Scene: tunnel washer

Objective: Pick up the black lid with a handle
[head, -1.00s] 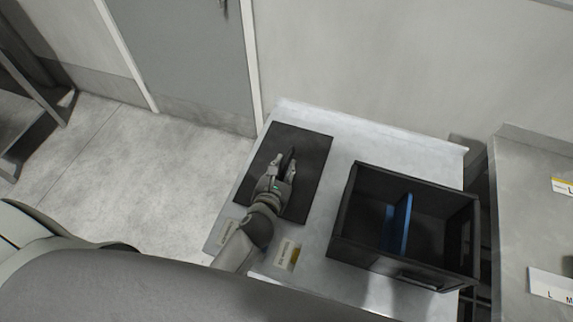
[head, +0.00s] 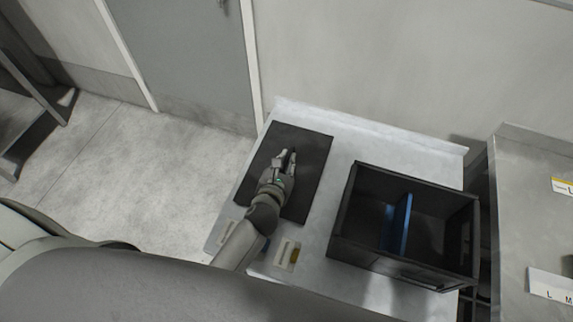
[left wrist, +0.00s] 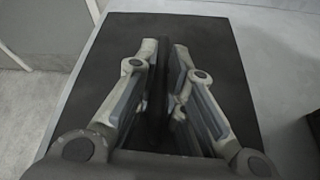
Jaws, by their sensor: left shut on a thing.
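The black lid (head: 316,152) is a flat dark rectangle lying on the left part of the metal table. It also fills much of the left wrist view (left wrist: 220,38). My left gripper (head: 287,158) is over the middle of the lid. In the left wrist view its two fingers (left wrist: 166,62) stand on either side of a thin dark upright handle (left wrist: 163,95), shut on it. The handle is mostly hidden by the fingers and blends with the lid. The lid looks flat on the table. My right gripper is not in view.
A black open box (head: 345,215) with a blue divider (head: 401,222) stands right of the lid on the metal table (head: 345,145). Labels (head: 287,254) lie at the table's front. Another metal surface (head: 520,215) is at the far right. A wall rises behind.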

